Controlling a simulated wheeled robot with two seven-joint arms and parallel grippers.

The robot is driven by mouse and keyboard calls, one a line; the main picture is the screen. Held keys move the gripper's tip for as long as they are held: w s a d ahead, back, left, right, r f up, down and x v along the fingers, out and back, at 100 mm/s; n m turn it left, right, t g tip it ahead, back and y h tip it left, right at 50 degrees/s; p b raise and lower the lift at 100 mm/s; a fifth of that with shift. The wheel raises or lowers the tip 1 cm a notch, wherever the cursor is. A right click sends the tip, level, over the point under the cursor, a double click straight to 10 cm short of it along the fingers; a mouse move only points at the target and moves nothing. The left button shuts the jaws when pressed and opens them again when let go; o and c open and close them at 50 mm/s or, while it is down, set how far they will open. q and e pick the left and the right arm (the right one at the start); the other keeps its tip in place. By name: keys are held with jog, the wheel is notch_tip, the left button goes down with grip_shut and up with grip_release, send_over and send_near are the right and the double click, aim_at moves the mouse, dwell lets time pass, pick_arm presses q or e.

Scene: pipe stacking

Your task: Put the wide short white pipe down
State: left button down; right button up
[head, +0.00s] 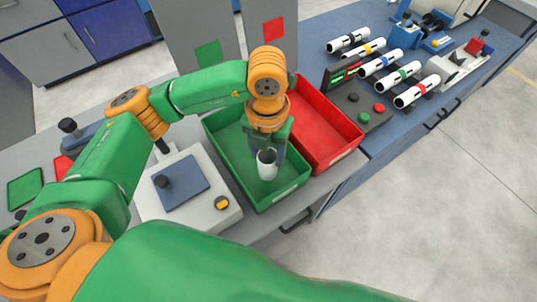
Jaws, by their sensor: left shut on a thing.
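The wide short white pipe (267,165) is upright in the head view, over or inside the green bin (262,205). My left gripper (268,150) points down and is shut on the pipe at its upper part. I cannot tell whether the pipe's lower end touches the bin floor. My right gripper is not in view; a large green arm link of mine fills the bottom of the picture.
A red bin (325,130) stands right beside the green bin. A white device with a blue plate (181,186) is to the left. Several white pipes with coloured bands (380,62) lie on the blue bench at right. A button box (358,105) stands near the red bin.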

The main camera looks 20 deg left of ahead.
pick_arm(q)
jog(key=f, duration=0.4)
jog(key=shift+w+a, duration=0.1)
jog(key=shift+w, duration=0.25)
jog(key=shift+f, duration=0.2)
jog(key=shift+c, duration=1.1)
grip_release()
notch_tip(320, 180, up, 12)
jog(key=shift+r, duration=0.25)
